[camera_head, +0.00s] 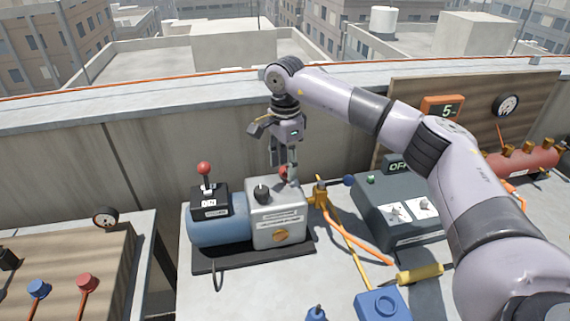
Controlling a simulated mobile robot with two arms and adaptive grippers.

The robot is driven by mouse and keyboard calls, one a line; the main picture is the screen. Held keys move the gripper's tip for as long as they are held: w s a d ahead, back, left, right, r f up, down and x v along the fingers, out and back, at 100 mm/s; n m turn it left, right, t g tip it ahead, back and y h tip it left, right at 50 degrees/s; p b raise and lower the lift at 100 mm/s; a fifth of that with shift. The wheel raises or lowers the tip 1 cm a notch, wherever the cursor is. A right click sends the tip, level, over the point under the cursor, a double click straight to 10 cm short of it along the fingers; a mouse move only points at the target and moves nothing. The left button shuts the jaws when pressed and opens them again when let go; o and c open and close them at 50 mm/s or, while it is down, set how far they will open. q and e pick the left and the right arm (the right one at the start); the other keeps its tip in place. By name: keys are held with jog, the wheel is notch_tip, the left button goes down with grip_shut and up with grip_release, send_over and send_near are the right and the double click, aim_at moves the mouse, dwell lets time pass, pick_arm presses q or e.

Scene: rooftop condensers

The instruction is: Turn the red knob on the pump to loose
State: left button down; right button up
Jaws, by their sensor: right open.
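The pump (278,217) stands on a black base on the grey table, with a blue motor (218,232) at its left. The red knob (284,173) shows at the pump's back top edge, partly hidden by my right gripper. My right gripper (282,161) points down at the knob from above with its fingers apart. One finger is close to the knob; I cannot tell whether they touch. A black knob (261,192) sits on the pump's top. A red-balled lever (204,169) rises from the black switch box marked ON. My left gripper is not in view.
A yellow valve (319,192) with orange and yellow hoses stands right of the pump. A grey box (399,211) with an OFF display is beyond it. A yellow cylinder (420,273) and blue box (382,305) lie in front. A concrete parapet (150,160) runs behind.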

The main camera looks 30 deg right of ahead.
aim_at(285, 169)
notch_tip(285, 169, up, 12)
jog(key=shift+f, duration=0.25)
jog(key=shift+r, duration=0.1)
dwell(0.4)
